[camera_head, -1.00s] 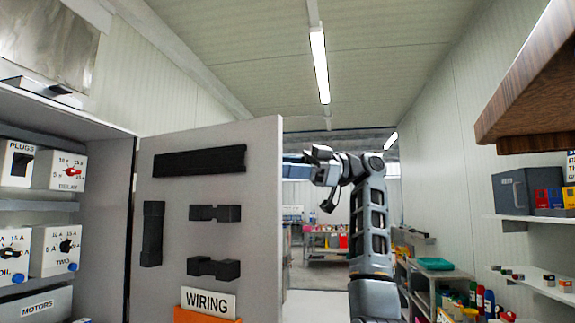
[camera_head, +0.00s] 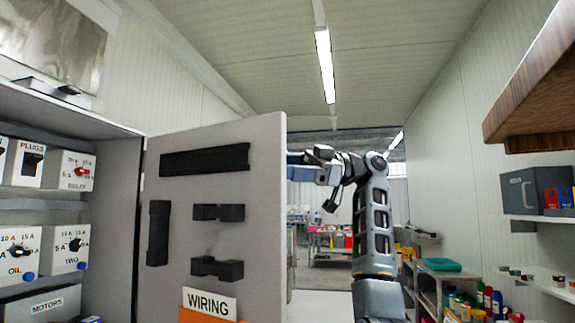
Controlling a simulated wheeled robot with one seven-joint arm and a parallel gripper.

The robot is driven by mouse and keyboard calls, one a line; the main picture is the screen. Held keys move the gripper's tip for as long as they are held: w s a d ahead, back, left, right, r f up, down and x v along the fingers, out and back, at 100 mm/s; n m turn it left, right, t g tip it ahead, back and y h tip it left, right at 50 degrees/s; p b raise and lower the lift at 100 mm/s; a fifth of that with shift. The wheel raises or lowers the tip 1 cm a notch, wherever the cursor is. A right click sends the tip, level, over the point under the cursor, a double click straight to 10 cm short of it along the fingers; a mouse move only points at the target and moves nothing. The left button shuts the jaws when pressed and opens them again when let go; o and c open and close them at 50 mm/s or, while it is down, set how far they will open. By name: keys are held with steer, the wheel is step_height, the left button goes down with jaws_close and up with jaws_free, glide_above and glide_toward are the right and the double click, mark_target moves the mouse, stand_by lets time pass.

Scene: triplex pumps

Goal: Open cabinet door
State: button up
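The cabinet door (camera_head: 265,215) stands swung open, with its inner face toward me. Dark bars and handles and an orange holder labelled WIRING (camera_head: 210,303) are on that face. The cabinet (camera_head: 112,165) is at the left, its inside exposed with switch boxes on shelves. My gripper (camera_head: 297,167) is at the door's free right edge, at upper height. Its fingertips are partly hidden behind the door edge, so I cannot tell whether they touch the door or are open or shut.
A wooden shelf (camera_head: 535,85) juts out at the upper right. Shelves with bottles and small boxes (camera_head: 545,225) line the right wall. An open aisle with a cart (camera_head: 330,243) lies beyond my arm.

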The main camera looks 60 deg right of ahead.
steer(key=shift+w+f, duration=0.2)
steer(key=shift+w, duration=0.2)
steer(key=shift+s+d, duration=0.15)
steer(key=shift+s, duration=0.05)
steer(key=shift+c, duration=0.5)
steer(key=b+v, duration=0.1)
steer(key=v, duration=0.6)
steer(key=shift+s, duration=0.4)
steer(key=shift+d+r, duration=0.15)
